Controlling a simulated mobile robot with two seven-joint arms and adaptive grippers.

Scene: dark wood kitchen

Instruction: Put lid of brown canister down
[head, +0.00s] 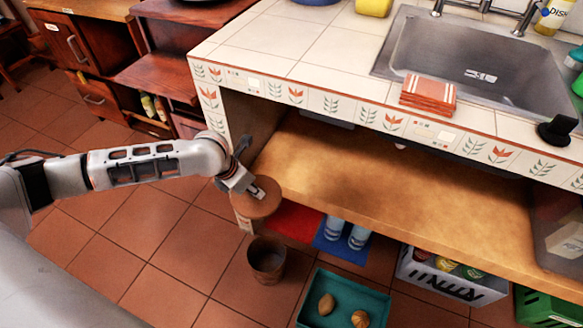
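The round brown lid (266,206) is in the head view, level with the left end of the wooden shelf under the counter. My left gripper (257,193) comes in from the left over the lid and appears shut on its top; the grip itself is partly hidden. I cannot tell whether the lid touches the shelf edge or hangs in front of it. The brown canister (268,272) stands lower down, just below the lid in the picture, with its open top showing. My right gripper is not in view.
Orange cloths (428,92) lie by the sink (470,65). Tiled floor (140,225) is free at left.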

